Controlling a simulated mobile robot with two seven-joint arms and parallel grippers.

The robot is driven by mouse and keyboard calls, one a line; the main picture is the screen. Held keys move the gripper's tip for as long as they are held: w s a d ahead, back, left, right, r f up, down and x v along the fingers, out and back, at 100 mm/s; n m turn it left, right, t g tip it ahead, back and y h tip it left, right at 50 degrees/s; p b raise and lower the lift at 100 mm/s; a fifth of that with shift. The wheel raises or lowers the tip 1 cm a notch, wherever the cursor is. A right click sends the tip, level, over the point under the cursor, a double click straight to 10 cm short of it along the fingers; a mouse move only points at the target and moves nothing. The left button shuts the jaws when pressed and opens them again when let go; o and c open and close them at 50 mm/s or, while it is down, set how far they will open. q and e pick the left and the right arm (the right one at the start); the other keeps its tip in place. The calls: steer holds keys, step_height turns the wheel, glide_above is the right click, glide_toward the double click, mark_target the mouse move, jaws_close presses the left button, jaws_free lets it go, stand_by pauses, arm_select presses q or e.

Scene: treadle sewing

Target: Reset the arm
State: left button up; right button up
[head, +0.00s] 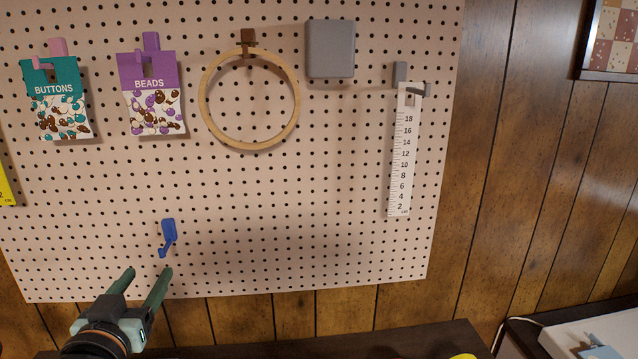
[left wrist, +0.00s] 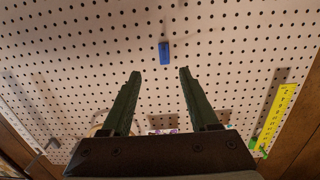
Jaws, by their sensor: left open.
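My left gripper (head: 147,273) is open and empty at the lower left of the head view, in front of the lower part of the pegboard. Its two green fingers point up toward the board and stand apart. In the left wrist view the open fingers (left wrist: 160,73) have nothing between them. An empty blue hook (head: 168,236) is on the pegboard, just above the fingertips in the head view. It also shows beyond the fingertips in the left wrist view (left wrist: 164,52). I cannot tell the exact gap to the board. My right gripper is not in view.
The pegboard (head: 330,240) holds a buttons packet (head: 52,97), a beads packet (head: 152,92), a wooden hoop (head: 204,100), a grey square block (head: 330,48) and a white ruler (head: 402,150). A dark tabletop (head: 400,342) lies below. The lower middle of the board is clear.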

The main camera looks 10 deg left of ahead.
arm_select(q)
steer(key=s+d+f+m+g+h, duration=0.1)
steer(key=s+d+f+g, duration=0.15)
steer(key=f, duration=0.55)
steer(key=s+d+f+m+g+h, duration=0.1)
steer(key=s+d+f+g, duration=0.15)
steer(key=f, duration=0.55)
steer(key=s+d+f+m+g+h, duration=0.1)
steer(key=s+d+f+g, duration=0.25)
steer(key=s+f, duration=0.45)
steer(key=s+d+f+m+g+h, duration=0.1)
steer(key=s+d+f+g, duration=0.1)
steer(key=s+f+g, duration=0.45)
steer(key=w+d+f+t+h, duration=0.2)
steer(key=d+f+t, duration=0.2)
steer(key=f+t, duration=0.3)
steer(key=shift+f, duration=2.15)
steer(key=shift+t, duration=0.3)
